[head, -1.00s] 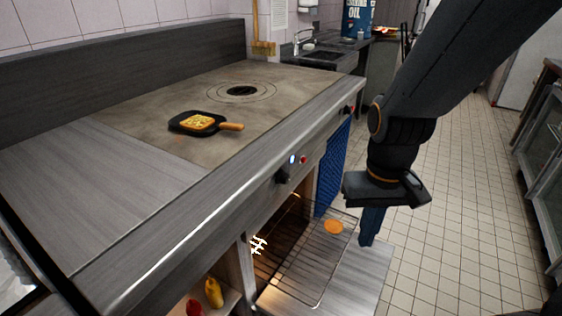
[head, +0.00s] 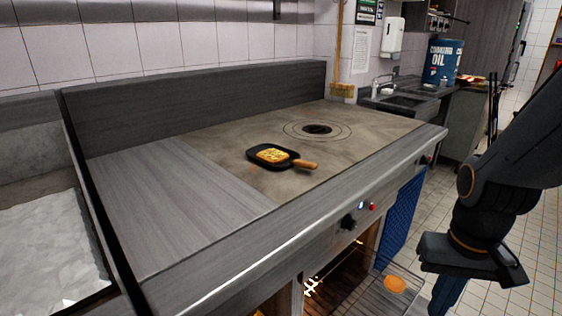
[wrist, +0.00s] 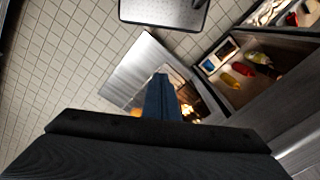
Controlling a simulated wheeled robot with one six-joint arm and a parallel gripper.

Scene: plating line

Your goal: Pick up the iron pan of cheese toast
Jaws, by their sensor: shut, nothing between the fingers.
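The iron pan (head: 284,163) is small and black with a wooden handle (head: 305,164) pointing right. It sits flat on the stove's grey cooking plate, left of the round burner ring. The cheese toast (head: 273,155) lies in it, yellow and golden. My gripper (head: 445,297) hangs at the lower right, in front of the stove and well apart from the pan. Its blue fingers are shut and empty; they also show in the wrist view (wrist: 161,97). The pan is not in the wrist view.
Below the stove top, the oven is open with a wire rack and an orange round item (head: 394,284). Bottles (wrist: 242,69) lie on a shelf in the wrist view. A blue cooking oil drum (head: 441,62) stands at the back. Tiled floor is free at right.

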